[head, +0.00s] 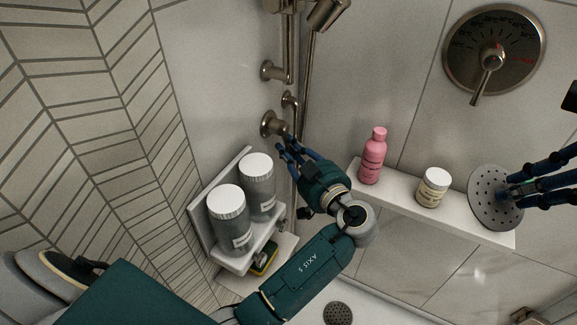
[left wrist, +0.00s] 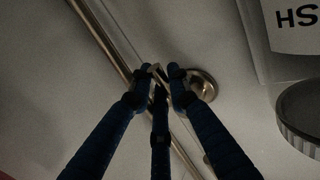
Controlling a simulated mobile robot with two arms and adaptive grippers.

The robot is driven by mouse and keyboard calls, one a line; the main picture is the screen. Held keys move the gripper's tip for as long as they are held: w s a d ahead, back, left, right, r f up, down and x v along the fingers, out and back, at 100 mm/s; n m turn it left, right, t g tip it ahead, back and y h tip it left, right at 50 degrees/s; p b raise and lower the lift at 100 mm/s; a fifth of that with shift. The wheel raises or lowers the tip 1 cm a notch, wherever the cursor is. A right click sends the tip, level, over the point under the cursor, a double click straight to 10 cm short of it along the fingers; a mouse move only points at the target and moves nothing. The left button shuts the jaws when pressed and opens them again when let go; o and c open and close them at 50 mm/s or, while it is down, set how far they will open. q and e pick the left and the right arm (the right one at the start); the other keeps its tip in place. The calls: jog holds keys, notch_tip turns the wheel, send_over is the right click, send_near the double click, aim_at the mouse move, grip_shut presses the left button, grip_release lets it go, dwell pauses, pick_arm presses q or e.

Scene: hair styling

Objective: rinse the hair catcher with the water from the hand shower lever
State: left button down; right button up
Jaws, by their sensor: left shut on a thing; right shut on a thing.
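The hair catcher (head: 487,208), a round grey disc with small holes, is at the right of the head view. My right gripper (head: 507,194) is shut on it and holds it in front of the shelf's right end. The hand shower lever (head: 272,124) is a metal fitting on the wall, left of the middle. My left gripper (head: 284,148) has its blue fingers closed at this fitting. In the left wrist view, the fingertips (left wrist: 160,82) meet around a small metal part before a round wall flange (left wrist: 202,84). The hand shower (head: 327,14) is cut by the top edge. No running water shows.
A white shelf (head: 465,226) carries a pink bottle (head: 373,158) and a white-lidded jar (head: 433,187). A corner rack (head: 238,262) holds two large white-lidded containers (head: 229,208). A temperature dial (head: 492,50) is on the wall. A drain (head: 338,313) lies in the floor.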

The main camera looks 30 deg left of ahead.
notch_tip(320, 180, down, 3)
jog(key=shift+b, duration=0.95)
pick_arm(q)
jog(key=shift+w+a+r+n+t, duration=0.1)
jog(key=shift+w+r+n+t, duration=0.15)
jog(key=shift+r+n+t, duration=0.05)
pick_arm(e)
jog(key=shift+r, duration=0.15)
pick_arm(q)
jog(key=c, duration=1.9)
grip_release()
jog(key=shift+o, duration=1.3)
jog(key=shift+w+a+f, duration=0.1)
jog(key=shift+a+f, duration=0.05)
jog(key=shift+f, duration=0.05)
pick_arm(e)
jog(key=shift+w+a, duration=0.15)
jog(key=shift+a, duration=0.05)
jog(key=shift+d, duration=0.15)
